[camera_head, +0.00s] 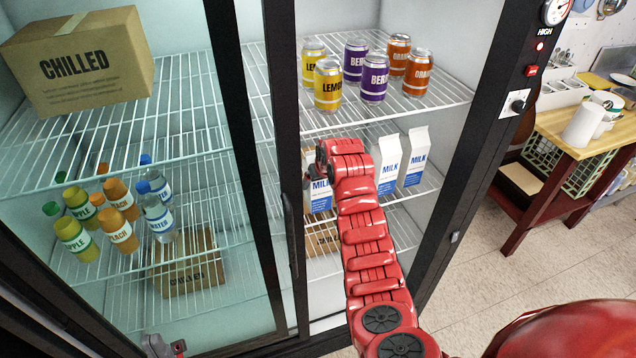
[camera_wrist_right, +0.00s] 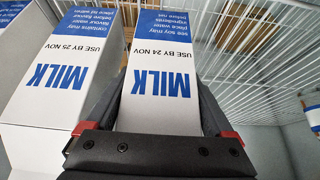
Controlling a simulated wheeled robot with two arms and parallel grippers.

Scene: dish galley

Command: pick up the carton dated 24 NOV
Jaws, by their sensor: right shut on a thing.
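In the right wrist view, the milk carton dated 24 NOV (camera_wrist_right: 160,110) is white with blue print, its label upside down in the picture. My right gripper (camera_wrist_right: 163,85) is shut on it, one finger on each side. In the head view, my red right arm reaches into the open fridge bay, and a milk carton (camera_head: 319,196) shows beside its wrist; the date is not readable there. A carton dated 25 NOV (camera_wrist_right: 45,95) stands just left of the held one in the wrist view. My left gripper (camera_head: 165,346) shows partly at the bottom edge in the head view, its jaws unclear.
Two more milk cartons (camera_head: 413,158) stand right of my arm on the same wire shelf. Several cans (camera_head: 327,85) stand on the shelf above. A dark door frame (camera_head: 287,150) runs close left of my arm. Bottles (camera_head: 118,229) and boxes stand behind the glass.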

